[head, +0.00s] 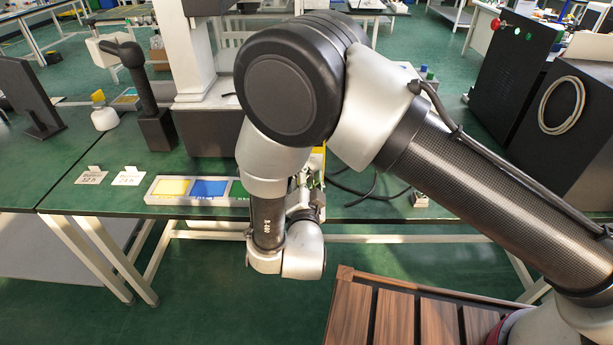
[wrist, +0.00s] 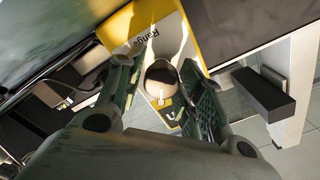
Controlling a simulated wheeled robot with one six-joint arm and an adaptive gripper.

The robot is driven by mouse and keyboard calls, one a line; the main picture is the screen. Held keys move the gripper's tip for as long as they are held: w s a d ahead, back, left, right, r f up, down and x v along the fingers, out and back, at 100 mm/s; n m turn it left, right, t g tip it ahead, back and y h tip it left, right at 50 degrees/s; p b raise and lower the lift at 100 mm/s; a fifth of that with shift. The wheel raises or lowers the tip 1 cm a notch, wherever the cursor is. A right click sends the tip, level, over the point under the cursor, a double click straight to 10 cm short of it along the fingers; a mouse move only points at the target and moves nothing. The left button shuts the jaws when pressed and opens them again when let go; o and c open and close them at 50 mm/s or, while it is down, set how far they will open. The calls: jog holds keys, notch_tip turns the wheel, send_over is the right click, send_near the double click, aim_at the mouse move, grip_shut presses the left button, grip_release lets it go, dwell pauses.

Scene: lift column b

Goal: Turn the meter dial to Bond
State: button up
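The meter (wrist: 150,22) is yellow with a pale face marked "Range" in the wrist view. Its round dial (wrist: 161,76), dark and white, sits near the picture's middle. My gripper (wrist: 157,68) is open, with one finger left of the dial and the other close on its right. Whether either finger touches the dial I cannot tell. The word "Bond" is not readable, and the dial's setting is unclear. In the head view my gripper (head: 308,190) is partly hidden behind my arm, and only a yellow strip of the meter (head: 319,150) shows.
A tray (head: 150,190) with yellow, blue and green sections lies on the green table (head: 60,195), left of my gripper. Two label cards (head: 128,177) stand farther left. Black cables lie right of the meter. A dark panel (head: 510,70) and box stand at the right.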

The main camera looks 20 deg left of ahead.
jog(key=shift+o, duration=0.5)
jog(key=v, duration=0.7)
jog(key=shift+s, duration=0.25)
jog(key=shift+d, duration=0.1)
